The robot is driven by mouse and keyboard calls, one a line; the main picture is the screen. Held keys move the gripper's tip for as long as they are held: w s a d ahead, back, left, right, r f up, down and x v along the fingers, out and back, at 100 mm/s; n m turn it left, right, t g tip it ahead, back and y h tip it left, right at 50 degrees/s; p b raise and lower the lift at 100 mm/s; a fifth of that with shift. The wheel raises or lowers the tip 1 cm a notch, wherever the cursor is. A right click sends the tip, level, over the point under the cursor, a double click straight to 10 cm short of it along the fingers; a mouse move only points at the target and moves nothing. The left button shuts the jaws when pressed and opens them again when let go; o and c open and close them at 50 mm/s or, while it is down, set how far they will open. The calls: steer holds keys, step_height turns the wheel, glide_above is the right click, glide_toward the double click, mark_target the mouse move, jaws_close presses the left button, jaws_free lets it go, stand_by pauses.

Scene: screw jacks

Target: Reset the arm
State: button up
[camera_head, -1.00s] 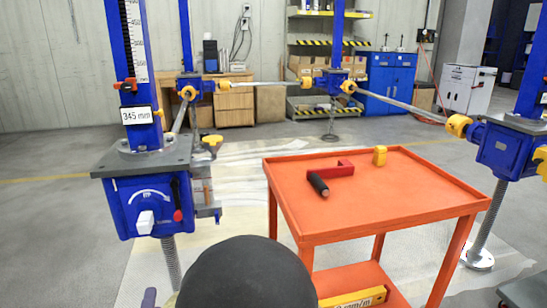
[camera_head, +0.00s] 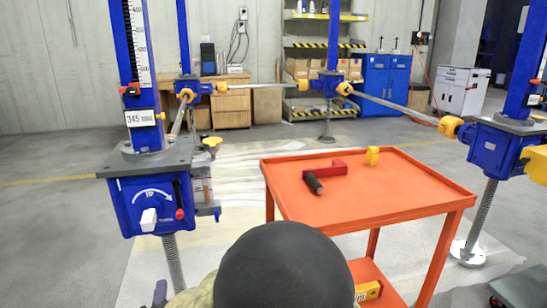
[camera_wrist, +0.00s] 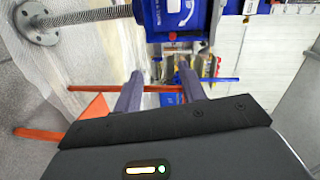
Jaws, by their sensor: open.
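My gripper (camera_wrist: 161,75) shows in the wrist view with its two fingers apart and nothing between them. The wrist picture is turned on its side. A blue screw jack (camera_wrist: 178,16) with its bare threaded screw (camera_wrist: 90,16) lies beyond the fingers at the top, apart from them. In the head view a black rounded part of my arm stands at the bottom middle, in front of the cart. I cannot make out the whole gripper there.
A blue jack (camera_head: 150,208) stands at left, another (camera_head: 495,150) at right, with a third (camera_head: 328,84) behind, linked by rods. An orange cart (camera_head: 400,190) carries a red crank with a black handle (camera_head: 325,172) and a yellow piece (camera_head: 372,155). Blue cabinets (camera_head: 385,85) stand at the back.

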steer(key=w+d+f+n+g+h+p, duration=0.1)
steer(key=w+d+n+g+p, duration=0.25)
steer(key=d, duration=0.45)
steer(key=w+d+n+g+p, duration=0.25)
steer(key=w+d+n, duration=0.2)
steer(key=d, duration=0.45)
steer(key=s+d+n+g+h+p, duration=0.1)
steer(key=s+d+n+g+h, duration=0.2)
steer(key=s+d, duration=0.5)
steer(key=s+d+n+g+h+p, duration=0.15)
steer(key=s+d+g, duration=0.25)
steer(key=d, duration=0.8)
step_height(320, 180, up, 38)
steer(key=p, duration=3.8)
steer(key=shift+w+a+f+y, duration=0.25)
steer(key=shift+w+a+y, duration=0.1)
steer(key=shift+a, duration=0.1)
steer(key=shift+w+n, duration=0.15)
steer(key=shift+n, duration=0.1)
